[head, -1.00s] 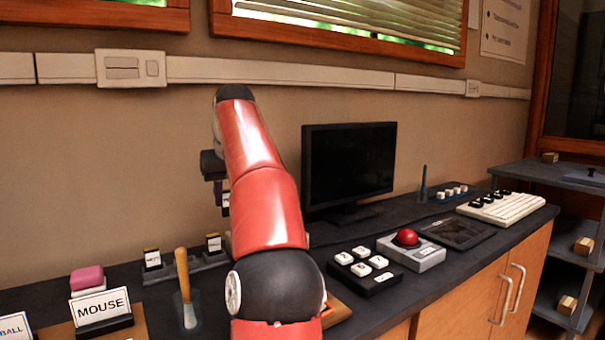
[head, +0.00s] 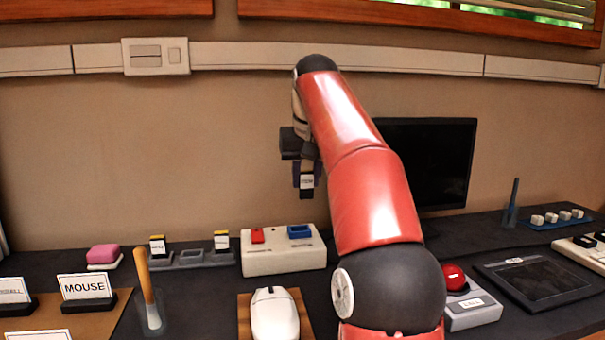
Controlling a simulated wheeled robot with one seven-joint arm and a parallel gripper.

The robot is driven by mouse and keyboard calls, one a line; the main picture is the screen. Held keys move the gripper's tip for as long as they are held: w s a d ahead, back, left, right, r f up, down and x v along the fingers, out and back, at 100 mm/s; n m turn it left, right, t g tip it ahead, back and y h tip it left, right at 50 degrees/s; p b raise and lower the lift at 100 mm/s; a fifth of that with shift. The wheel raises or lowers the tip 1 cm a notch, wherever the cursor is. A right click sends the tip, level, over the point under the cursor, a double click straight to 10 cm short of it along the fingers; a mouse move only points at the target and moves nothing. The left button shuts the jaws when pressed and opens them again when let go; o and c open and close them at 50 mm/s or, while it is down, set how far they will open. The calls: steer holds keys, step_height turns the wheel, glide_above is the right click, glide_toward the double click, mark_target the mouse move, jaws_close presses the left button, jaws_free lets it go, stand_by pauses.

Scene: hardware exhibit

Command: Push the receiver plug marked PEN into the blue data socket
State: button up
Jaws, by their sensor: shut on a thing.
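My gripper (head: 306,188) is shut on a small plug (head: 307,182) with a white label, too small to read. It holds the plug upright in the air, above a pale box (head: 284,262). The blue socket (head: 299,231) is on top of this box at the right, below the plug and clearly apart from it. A red socket (head: 257,235) is beside it on the left. My red arm reaches in from the lower right and hides part of the counter and screen.
Two other labelled plugs (head: 158,245) (head: 222,240) stand in a dark holder (head: 190,257), with an empty slot between them. A white mouse (head: 274,316), a MOUSE sign (head: 86,287), a wooden-handled tool (head: 146,280) and a red button (head: 454,278) stand nearby. A dark monitor (head: 440,165) is behind my arm.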

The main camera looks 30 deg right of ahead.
steer(key=shift+w+a+f+b, duration=0.1)
steer(key=shift+a+f+b, duration=0.3)
steer(key=shift+f, duration=0.65)
steer(key=shift+a+f+b, duration=0.1)
steer(key=shift+f+b, duration=0.5)
steer(key=shift+f, duration=0.45)
steer(key=shift+w+a+f+b, duration=0.1)
steer(key=shift+a+f+b, duration=0.3)
steer(key=shift+f, duration=0.65)
steer(key=shift+d+p, duration=0.15)
steer(key=shift+p, duration=0.35)
steer(key=shift+f+b, duration=0.75)
steer(key=shift+f, duration=0.2)
stand_by(0.6)
steer(key=o, duration=1.5)
